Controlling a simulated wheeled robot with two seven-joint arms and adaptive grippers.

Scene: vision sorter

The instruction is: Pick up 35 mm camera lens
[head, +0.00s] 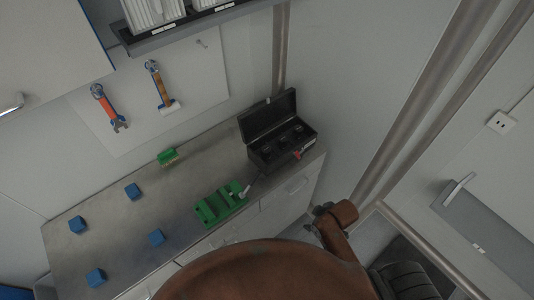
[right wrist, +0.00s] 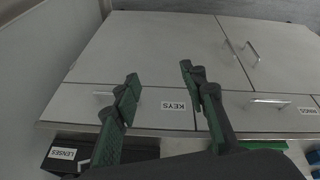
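An open black case (head: 282,154) stands at the right end of the workbench with its lid up. Several small dark round items sit inside it, probably lenses; I cannot tell which is the 35 mm one. In the right wrist view the case (right wrist: 100,144) shows at the lower left with a "LENSES" label, its inside hidden. My right gripper (head: 325,210) is off the bench's right end, below and right of the case. In the right wrist view the right gripper (right wrist: 160,75) has its fingers spread, with nothing between them. My left gripper is not in view.
A green tray (head: 220,203) lies left of the case near the front edge. Several blue cubes (head: 134,191) and a green block (head: 167,157) are on the metal bench (head: 185,207). Tools hang on the wall panel (head: 200,85). Labelled drawers (right wrist: 170,107) line the bench front.

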